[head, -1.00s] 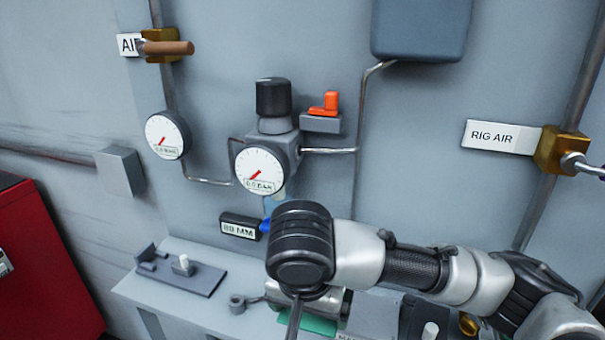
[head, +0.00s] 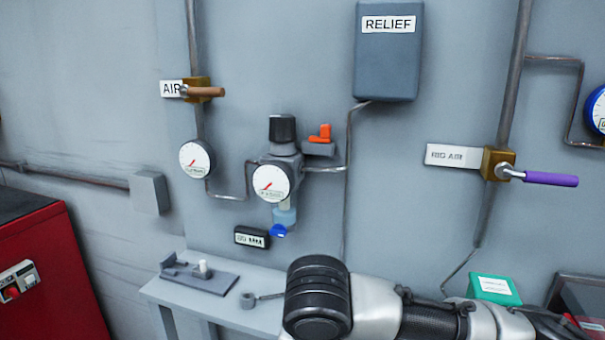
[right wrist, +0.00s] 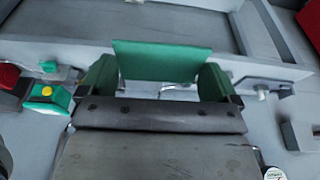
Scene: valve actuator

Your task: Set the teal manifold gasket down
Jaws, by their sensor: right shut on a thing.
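The teal manifold gasket (right wrist: 162,61) shows in the right wrist view as a flat green-teal plate, its broad face towards the camera. My right gripper (right wrist: 157,80) is shut on it, with one finger at each side. Some thin metal shows just behind the plate's lower edge. I cannot tell whether the gasket touches any surface. In the head view my right arm comes in from the right, and its dark wrist hides the gripper and the gasket. My left gripper is not in view.
A grey bench (head: 213,312) carries a small fixture (head: 200,278) and a grey ring (head: 248,300). Gauges, a regulator (head: 280,155) and pipes line the wall. A teal box (head: 494,289) stands at the right. A purple-handled valve (head: 550,179) sticks out above.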

